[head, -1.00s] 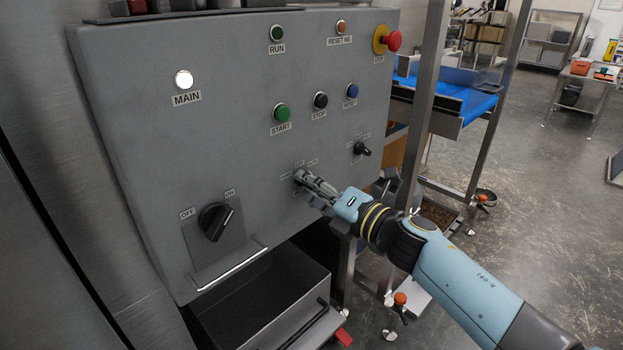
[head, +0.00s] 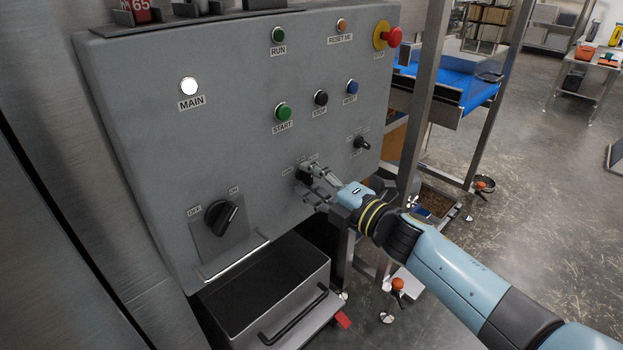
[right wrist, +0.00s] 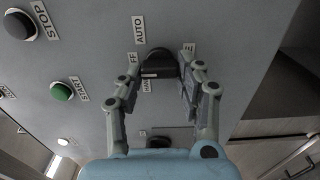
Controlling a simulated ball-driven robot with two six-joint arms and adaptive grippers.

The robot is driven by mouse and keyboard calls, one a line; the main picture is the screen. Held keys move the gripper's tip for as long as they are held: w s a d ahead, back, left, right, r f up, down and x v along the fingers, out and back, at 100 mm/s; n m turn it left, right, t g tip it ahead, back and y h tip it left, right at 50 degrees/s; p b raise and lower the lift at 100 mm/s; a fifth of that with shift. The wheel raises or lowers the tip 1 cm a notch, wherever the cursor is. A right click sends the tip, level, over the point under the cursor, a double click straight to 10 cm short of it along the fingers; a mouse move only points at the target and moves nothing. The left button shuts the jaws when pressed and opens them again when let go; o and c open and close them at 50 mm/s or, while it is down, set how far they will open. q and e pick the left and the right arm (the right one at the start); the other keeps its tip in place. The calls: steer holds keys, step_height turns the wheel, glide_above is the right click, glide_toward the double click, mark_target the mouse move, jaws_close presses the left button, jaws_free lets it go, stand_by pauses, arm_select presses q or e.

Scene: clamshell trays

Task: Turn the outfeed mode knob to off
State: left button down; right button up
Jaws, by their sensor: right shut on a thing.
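A small black knob (head: 302,177) sits low in the middle of the grey control panel (head: 230,130). My right gripper (head: 306,178) is at it, shut on it. In the right wrist view the black knob (right wrist: 160,65) lies between the two fingers of my right gripper (right wrist: 161,78). A label ending in E is mostly covered by a finger, so the knob's full name is hidden. I cannot tell which label the knob points at. My left gripper is not in view.
A second small black knob (head: 361,143) is up and to the right. A large OFF/ON switch (head: 221,217) is at lower left. Push buttons, including START (head: 283,112) and a red emergency stop (head: 392,37), stand above. An open metal drawer (head: 265,280) is below the panel.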

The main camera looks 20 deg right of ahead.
steer(key=o, duration=1.2)
steer(key=shift+c, duration=0.2)
steer(key=shift+s, duration=0.1)
steer(key=v, duration=1.1)
steer(key=shift+s+d, duration=0.15)
steer(key=shift+s, duration=0.25)
